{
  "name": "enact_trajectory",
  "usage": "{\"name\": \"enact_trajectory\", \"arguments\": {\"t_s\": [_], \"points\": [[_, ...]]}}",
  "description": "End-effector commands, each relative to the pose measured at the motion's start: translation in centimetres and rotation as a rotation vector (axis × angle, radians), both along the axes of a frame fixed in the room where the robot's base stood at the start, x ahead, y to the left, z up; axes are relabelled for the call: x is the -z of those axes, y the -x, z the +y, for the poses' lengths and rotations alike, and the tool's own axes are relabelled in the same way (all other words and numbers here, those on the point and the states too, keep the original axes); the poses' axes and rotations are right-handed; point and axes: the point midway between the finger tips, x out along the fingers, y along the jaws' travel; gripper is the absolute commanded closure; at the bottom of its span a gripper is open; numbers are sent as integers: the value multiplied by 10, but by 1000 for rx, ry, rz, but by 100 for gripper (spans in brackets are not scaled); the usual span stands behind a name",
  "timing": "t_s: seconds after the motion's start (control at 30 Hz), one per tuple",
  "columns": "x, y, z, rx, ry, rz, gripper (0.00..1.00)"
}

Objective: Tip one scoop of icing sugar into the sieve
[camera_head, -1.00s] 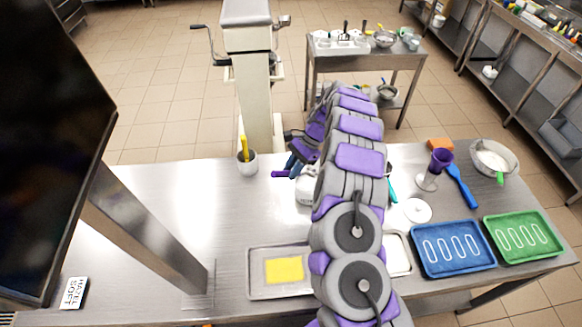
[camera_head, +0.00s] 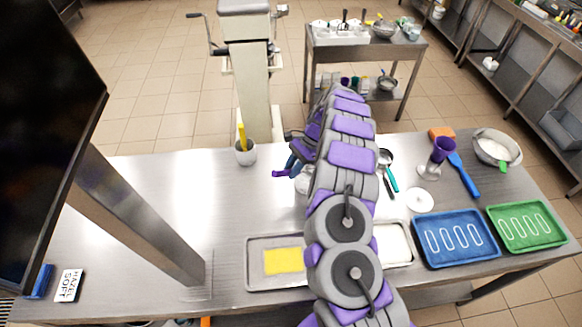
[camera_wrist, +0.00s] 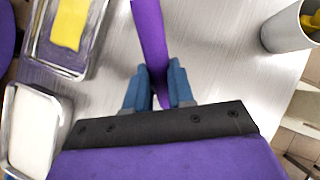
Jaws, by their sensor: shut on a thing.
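My gripper (camera_head: 296,165) is over the middle of the worktop, left of my arm. In the wrist view my gripper (camera_wrist: 160,88) is shut on a purple handle (camera_wrist: 150,40). This looks like the scoop's handle; its bowl is not visible, so I cannot tell whether it holds sugar. A white tub (camera_head: 301,184), perhaps the icing sugar, stands partly hidden behind my arm. A round, dark-rimmed tool (camera_head: 385,158), probably the sieve, lies right of my arm near a teal handle (camera_head: 393,181).
A grey pot (camera_head: 245,155) with a yellow tool stands left. A tray (camera_head: 253,278) with a yellow sheet lies in front. Right are a white lid (camera_head: 420,200), blue tray (camera_head: 455,262), green tray (camera_head: 525,244) and steel bowl (camera_head: 481,151). The worktop's left middle is clear.

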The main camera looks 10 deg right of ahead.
Motion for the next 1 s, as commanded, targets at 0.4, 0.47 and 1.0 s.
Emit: {"name": "enact_trajectory", "arguments": {"t_s": [0.4, 0.47, 1.0], "points": [[1, -10, -18, 3, 2, -1, 100], [1, -12, -21, 3, 2, -1, 100], [1, -7, -14, -1, 89, -48, 100]]}}
